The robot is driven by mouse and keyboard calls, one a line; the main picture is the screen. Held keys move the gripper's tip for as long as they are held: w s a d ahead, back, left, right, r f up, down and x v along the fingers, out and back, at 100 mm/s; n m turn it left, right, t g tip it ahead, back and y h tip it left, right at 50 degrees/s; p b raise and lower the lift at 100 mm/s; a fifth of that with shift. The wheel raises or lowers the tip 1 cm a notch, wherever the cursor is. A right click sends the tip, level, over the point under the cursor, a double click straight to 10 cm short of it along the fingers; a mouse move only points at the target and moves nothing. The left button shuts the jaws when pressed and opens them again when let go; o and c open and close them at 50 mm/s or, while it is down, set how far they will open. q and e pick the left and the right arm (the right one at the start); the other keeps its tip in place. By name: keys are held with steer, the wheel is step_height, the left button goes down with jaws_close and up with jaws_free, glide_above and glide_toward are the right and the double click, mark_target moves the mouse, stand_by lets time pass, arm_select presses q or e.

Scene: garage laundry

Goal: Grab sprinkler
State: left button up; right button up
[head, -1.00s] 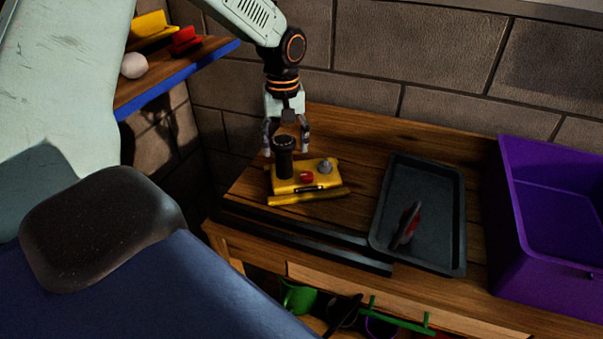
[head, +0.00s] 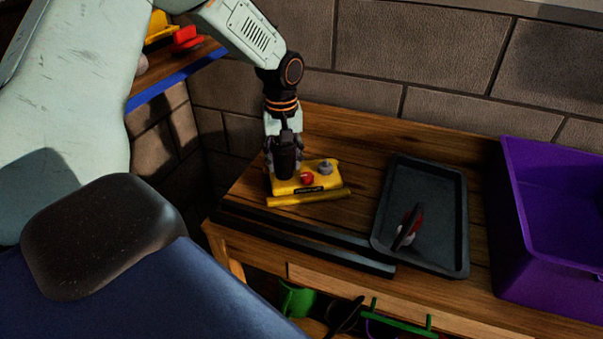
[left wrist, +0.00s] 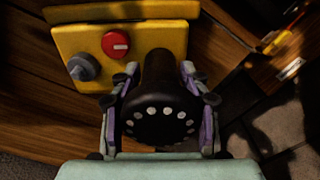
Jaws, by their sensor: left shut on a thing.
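The sprinkler has a yellow base (head: 307,178) with a red knob, a grey knob and an upright black cylinder (head: 286,158). It stands on the wooden bench. My left gripper (head: 283,158) is lowered over the black cylinder, shut on it. In the left wrist view, the fingers of my left gripper (left wrist: 163,108) sit on both sides of the cylinder's round top (left wrist: 160,118), which has a ring of pale dots. The yellow base (left wrist: 145,40) lies beyond it there. My right gripper is not in view.
A dark tray (head: 453,215) holding a red and dark tool (head: 408,228) lies right of the sprinkler. A purple bin (head: 520,250) stands at the far right. A block wall (head: 440,60) is behind the bench (head: 350,125). A blue-edged shelf (head: 185,75) is at upper left.

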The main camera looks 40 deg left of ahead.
arm_select(q)
steer(key=shift+a, duration=0.15)
jaws_close()
steer(key=shift+r, duration=0.1)
